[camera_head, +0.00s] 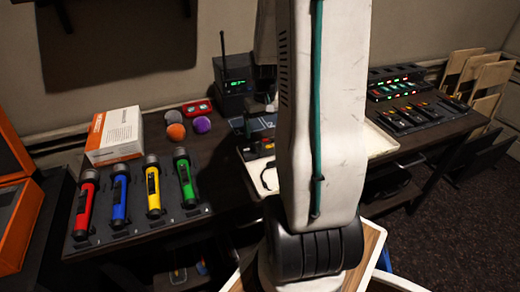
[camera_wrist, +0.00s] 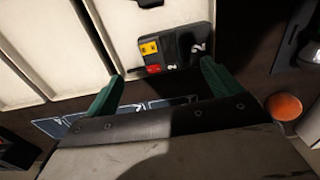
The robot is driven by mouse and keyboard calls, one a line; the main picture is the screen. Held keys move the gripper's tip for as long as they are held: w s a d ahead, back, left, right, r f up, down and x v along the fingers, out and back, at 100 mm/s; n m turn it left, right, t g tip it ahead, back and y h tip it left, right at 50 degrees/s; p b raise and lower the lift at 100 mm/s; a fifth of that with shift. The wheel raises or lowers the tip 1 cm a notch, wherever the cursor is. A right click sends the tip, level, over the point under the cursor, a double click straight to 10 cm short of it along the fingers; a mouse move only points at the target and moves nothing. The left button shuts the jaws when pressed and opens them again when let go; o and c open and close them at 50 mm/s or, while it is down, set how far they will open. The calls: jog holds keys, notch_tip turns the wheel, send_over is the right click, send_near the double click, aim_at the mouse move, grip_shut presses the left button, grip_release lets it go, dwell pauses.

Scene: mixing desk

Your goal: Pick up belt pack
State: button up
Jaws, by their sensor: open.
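In the wrist view a black belt pack (camera_wrist: 187,48) with yellow and red patches and a white "2" lies on a pale, divided tray (camera_wrist: 135,45). My gripper (camera_wrist: 160,82) is open, with its two green fingers spread apart. The belt pack lies beyond the fingertips, nearer the right finger, and nothing is held. A dark strip with pale markings (camera_wrist: 75,122) shows partly behind the fingers. In the head view my arm hides most of the tray (camera_head: 386,143) and much of the gripper area.
A white-and-orange box (camera_head: 114,134), foam balls (camera_head: 202,125) and a black receiver (camera_head: 233,97) stand behind. Equipment with green lights (camera_head: 397,86) sits at right.

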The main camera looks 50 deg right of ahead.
aim_at(262, 146)
jog(key=f, duration=0.4)
jog(key=shift+w+a+f, duration=0.15)
jog(key=shift+w+f, duration=0.15)
jog(key=shift+f, duration=0.45)
jog(key=shift+s, duration=0.1)
jog(key=shift+s+a+f, duration=0.1)
jog(key=shift+f, duration=0.05)
grip_shut()
